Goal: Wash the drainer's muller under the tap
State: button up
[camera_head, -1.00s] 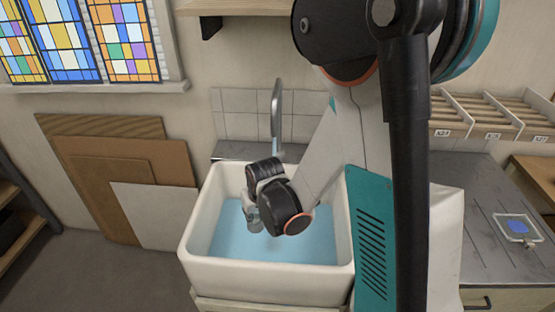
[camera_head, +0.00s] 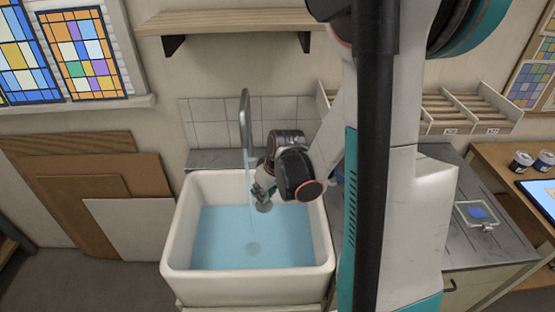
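My gripper (camera_head: 264,187) is over the white sink (camera_head: 178,240), just right of the tap's running water (camera_head: 249,190). A grey, rounded piece that looks like the muller (camera_head: 264,206) is at its fingertips, base downward, above the blue-tinted basin floor. The fingers look closed around it, though my wrist partly hides them. The curved metal tap (camera_head: 245,120) stands at the back of the sink. The muller appears beside the stream; I cannot tell whether water touches it.
Boards (camera_head: 130,212) lean at left.

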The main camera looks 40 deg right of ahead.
jog(key=s+d+r+p, duration=0.2)
jog(key=d+r+p, duration=0.1)
jog(key=d+r, duration=0.15)
jog(key=w+a+f+b, duration=0.1)
jog(key=w+f, duration=0.1)
jog(key=w, duration=1.2)
jog(key=shift+a+n, duration=0.3)
jog(key=shift+d, duration=0.15)
dwell(0.6)
jog(key=shift+d+b, duration=0.4)
jog(key=shift+d, duration=0.05)
jog(key=shift+a, duration=0.1)
jog(key=shift+a, duration=0.5)
jog(key=shift+d+b, duration=0.15)
jog(key=shift+b, duration=0.15)
